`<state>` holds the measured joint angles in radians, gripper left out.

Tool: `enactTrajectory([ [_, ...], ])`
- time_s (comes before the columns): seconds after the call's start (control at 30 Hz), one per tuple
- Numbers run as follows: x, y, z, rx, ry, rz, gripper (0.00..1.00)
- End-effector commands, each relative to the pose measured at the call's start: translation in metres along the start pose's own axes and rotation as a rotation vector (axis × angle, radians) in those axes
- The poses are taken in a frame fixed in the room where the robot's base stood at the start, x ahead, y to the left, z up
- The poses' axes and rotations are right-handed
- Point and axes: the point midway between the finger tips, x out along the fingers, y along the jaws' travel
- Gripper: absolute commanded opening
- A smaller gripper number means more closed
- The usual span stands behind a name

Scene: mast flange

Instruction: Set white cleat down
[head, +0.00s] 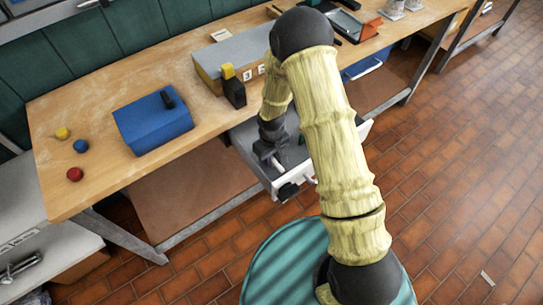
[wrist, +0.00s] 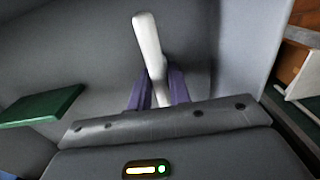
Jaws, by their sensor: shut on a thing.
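The white cleat (wrist: 149,45) stands out between the two purple fingers of my gripper (wrist: 157,88) in the wrist view. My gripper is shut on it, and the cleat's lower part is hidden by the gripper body. In the head view my gripper (head: 273,163) reaches down into an open drawer (head: 249,158) under the workbench. The cleat is too small there to make out clearly. I cannot tell whether it touches the drawer floor.
A green block (wrist: 40,107) lies left of my gripper in the wrist view. The wooden bench (head: 80,115) carries a blue box (head: 152,125), several small coloured knobs, a grey-topped box (head: 238,53) and a yellow-and-black item (head: 232,87). My arm hides part of the drawer.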

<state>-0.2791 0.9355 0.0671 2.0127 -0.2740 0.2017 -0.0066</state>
Motion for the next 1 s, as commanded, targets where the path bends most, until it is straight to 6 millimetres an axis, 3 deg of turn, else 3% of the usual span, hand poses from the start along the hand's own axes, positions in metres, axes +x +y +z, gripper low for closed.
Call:
enactTrajectory([
  [0.03,0.003,0.0,0.0,0.0,0.0,0.0,0.0],
  [0.07,0.002,0.0,0.0,0.0,0.0,0.0,0.23],
  [0.17,0.002,0.0,0.0,0.0,0.0,0.0,0.41],
  [0.47,0.0,0.0,0.0,0.0,0.0,0.0,0.41],
  [0.63,-0.01,0.0,-0.001,0.001,0.003,0.001,0.41],
  [1.0,-0.07,0.001,-0.001,0.001,0.004,0.001,0.41],
])
